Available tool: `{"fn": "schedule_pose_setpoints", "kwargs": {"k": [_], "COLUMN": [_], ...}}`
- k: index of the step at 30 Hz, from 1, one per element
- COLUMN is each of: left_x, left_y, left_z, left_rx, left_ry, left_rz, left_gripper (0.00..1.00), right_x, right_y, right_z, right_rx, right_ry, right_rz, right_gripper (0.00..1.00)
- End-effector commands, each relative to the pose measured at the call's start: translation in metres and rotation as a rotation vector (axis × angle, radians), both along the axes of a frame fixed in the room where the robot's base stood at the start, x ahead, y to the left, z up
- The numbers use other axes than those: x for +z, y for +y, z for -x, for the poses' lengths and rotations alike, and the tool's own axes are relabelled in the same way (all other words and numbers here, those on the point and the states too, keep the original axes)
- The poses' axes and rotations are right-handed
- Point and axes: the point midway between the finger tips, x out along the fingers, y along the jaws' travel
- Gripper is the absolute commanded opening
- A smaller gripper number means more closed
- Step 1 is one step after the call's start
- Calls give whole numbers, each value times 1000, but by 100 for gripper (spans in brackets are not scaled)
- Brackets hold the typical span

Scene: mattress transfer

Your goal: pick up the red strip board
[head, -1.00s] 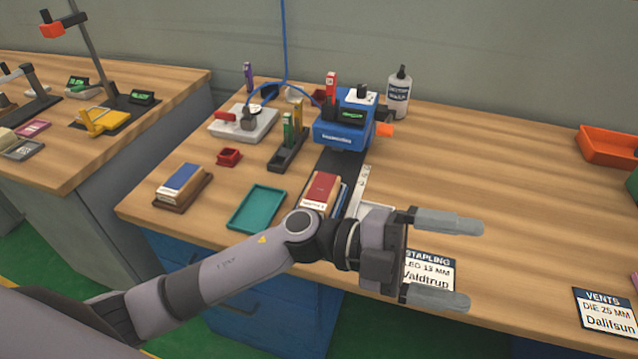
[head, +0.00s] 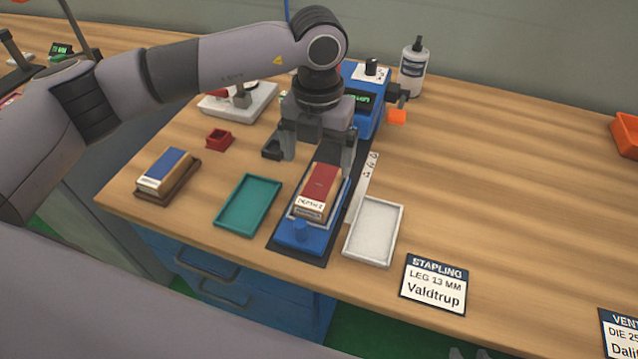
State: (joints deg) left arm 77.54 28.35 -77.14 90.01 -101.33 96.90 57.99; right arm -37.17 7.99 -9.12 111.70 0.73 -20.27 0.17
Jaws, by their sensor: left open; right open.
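The red strip board (head: 322,184), a tan block with a red strip on top and a white label on its front, sits on a blue fixture (head: 300,236) on a dark rail. My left gripper (head: 318,164) points down over the far end of this board. Its open fingers are on either side of it in the picture; I cannot tell whether they touch it. My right gripper (head: 468,353) shows only as small grey tips at the bottom edge.
A blue-strip board (head: 166,170) lies on a brown tray at left. A teal tray (head: 248,205) and a white tray (head: 374,232) flank the rail. A blue machine (head: 372,112) and a bottle (head: 412,70) stand behind. The table's right side is mostly clear.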

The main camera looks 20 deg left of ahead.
Motion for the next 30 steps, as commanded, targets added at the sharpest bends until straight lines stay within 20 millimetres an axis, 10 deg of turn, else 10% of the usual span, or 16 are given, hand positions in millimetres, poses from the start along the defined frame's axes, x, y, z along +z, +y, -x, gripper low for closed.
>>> {"fn": "schedule_pose_setpoints", "kwargs": {"k": [22, 28, 30], "left_x": [-66, -66, -65], "left_y": [-1, -2, -2], "left_z": [-2, -2, -2], "left_rx": [-3, -3, -3], "left_ry": [3, 3, 3], "left_rz": [6, 6, 6], "left_gripper": [94, 35, 30], "right_x": [13, 13, 13], "right_y": [0, 0, 0], "right_z": [0, 0, 0], "right_rx": [0, 0, 0], "right_ry": [1, 1, 1], "right_rz": [0, 0, 0], "right_gripper": [43, 43, 43]}}
